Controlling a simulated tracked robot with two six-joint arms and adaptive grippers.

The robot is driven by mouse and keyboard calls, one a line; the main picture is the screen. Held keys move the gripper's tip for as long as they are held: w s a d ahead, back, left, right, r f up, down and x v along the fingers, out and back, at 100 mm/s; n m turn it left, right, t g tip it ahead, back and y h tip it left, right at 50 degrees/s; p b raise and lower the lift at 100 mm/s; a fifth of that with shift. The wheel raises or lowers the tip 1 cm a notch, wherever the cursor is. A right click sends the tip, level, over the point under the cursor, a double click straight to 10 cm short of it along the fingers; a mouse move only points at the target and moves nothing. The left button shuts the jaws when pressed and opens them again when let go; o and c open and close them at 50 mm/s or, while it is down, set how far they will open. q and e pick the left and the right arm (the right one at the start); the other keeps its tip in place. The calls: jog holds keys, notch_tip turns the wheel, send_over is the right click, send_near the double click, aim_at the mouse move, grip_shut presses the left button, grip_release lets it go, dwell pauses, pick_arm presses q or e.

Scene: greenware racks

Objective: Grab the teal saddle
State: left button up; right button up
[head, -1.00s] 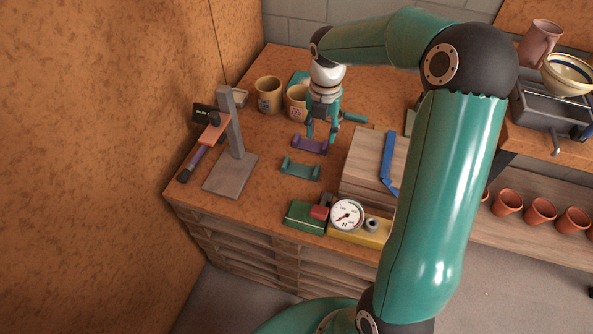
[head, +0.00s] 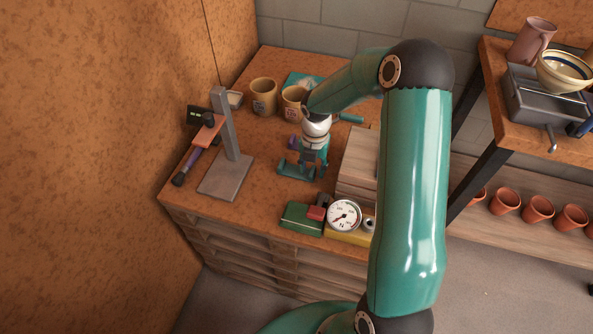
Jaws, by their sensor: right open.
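The teal saddle (head: 288,173) is a small U-shaped piece lying on the wooden bench top. My right gripper (head: 310,174) is open, pointing down at the right part of the saddle. Its fingers cover that end; I cannot tell whether they touch it or straddle it. A purple saddle (head: 294,142) lies just behind, mostly hidden by the gripper. My left gripper does not show.
A grey stand (head: 231,150) is to the left. Two tan mugs (head: 264,97) are behind. Stacked boards (head: 357,163) stand close on the right. A green box (head: 299,217) and a dial gauge (head: 344,215) are in front.

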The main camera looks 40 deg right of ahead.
jog(key=shift+f, duration=0.55)
grip_shut()
jog(key=shift+r, duration=0.15)
